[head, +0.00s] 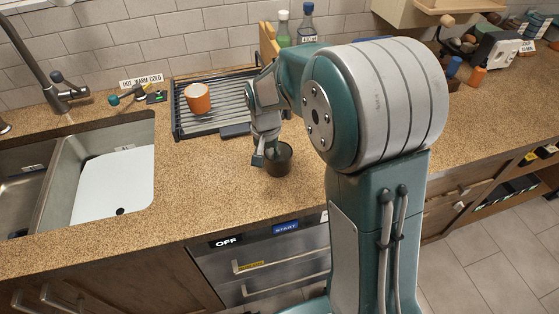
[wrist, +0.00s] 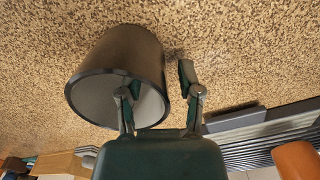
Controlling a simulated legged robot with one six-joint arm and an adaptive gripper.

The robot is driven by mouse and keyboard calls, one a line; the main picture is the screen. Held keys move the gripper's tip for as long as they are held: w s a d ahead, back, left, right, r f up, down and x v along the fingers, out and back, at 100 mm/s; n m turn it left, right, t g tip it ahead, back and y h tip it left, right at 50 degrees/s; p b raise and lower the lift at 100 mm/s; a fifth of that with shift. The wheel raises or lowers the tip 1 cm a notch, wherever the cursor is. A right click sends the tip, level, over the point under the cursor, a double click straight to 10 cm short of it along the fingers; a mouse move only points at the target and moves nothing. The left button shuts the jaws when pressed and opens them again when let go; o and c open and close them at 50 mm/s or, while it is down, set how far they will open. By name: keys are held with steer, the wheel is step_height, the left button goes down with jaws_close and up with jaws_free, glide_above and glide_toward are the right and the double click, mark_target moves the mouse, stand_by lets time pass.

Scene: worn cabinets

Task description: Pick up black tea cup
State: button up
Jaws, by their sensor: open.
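The black tea cup (head: 279,160) stands upright on the speckled brown counter, in front of the dish rack. In the wrist view the cup (wrist: 120,62) is close and large, with its open rim facing my gripper. My gripper (head: 264,155) is at the cup's rim on its left side in the head view. In the wrist view my gripper (wrist: 160,82) is open, with one finger inside the cup's mouth and the other outside beside the wall. The cup's wall lies between the fingers, with a gap showing at the outer finger.
A dish rack (head: 182,129) with an orange cup (head: 198,98) stands behind and left of my gripper. A sink (head: 62,185) with a tap (head: 65,92) is at the left. Bottles (head: 306,24) stand at the back. The counter left of the cup is clear.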

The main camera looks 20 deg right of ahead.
steer(key=shift+a, duration=0.3)
jaws_close()
steer(key=shift+d, duration=0.15)
